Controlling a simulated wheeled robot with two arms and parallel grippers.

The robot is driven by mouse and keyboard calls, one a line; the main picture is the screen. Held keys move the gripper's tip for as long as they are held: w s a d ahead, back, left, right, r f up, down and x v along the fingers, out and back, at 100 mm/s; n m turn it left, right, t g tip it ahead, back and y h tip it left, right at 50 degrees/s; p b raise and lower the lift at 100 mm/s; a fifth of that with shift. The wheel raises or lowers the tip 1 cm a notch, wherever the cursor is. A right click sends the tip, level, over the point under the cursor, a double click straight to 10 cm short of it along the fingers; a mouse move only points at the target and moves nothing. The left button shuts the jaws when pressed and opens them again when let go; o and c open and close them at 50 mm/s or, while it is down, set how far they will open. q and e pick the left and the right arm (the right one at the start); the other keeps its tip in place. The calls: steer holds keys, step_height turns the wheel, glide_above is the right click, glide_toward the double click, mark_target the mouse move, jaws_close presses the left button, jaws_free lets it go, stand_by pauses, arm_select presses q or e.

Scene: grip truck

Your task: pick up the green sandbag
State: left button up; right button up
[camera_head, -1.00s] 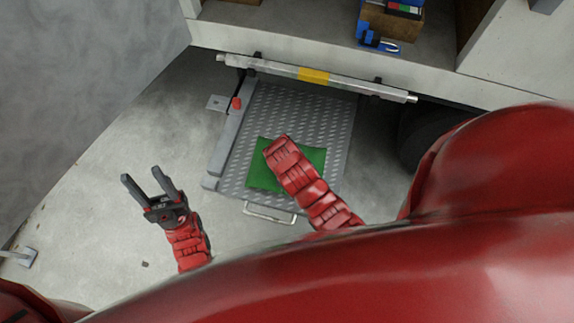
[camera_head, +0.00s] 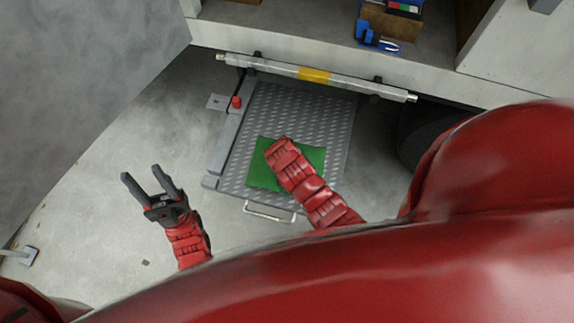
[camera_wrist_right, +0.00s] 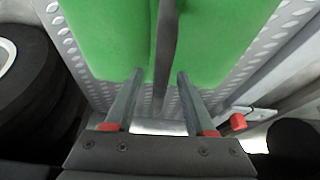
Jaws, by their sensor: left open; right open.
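The green sandbag (camera_head: 262,178) lies on a grey tread-plate platform (camera_head: 310,110). In the head view my red right arm covers much of it, and the right gripper is hidden there. In the right wrist view the sandbag (camera_wrist_right: 215,40) fills the upper middle, with a dark strap (camera_wrist_right: 165,45) running down its middle. My right gripper (camera_wrist_right: 160,78) is open, its two fingers pointing at the sandbag on either side of the strap. I cannot tell whether they touch it. My left gripper (camera_head: 150,180) is open and empty over the floor, left of the platform.
A metal bar (camera_head: 285,73) with a yellow band runs above the platform's far edge. A red knob (camera_head: 236,102) sits at its left rail. A handle (camera_head: 268,211) is at the near edge. A black tyre (camera_wrist_right: 30,75) stands beside the platform. The floor at left is mostly clear.

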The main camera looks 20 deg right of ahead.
stand_by(0.3)
jaws_close()
stand_by(1.3)
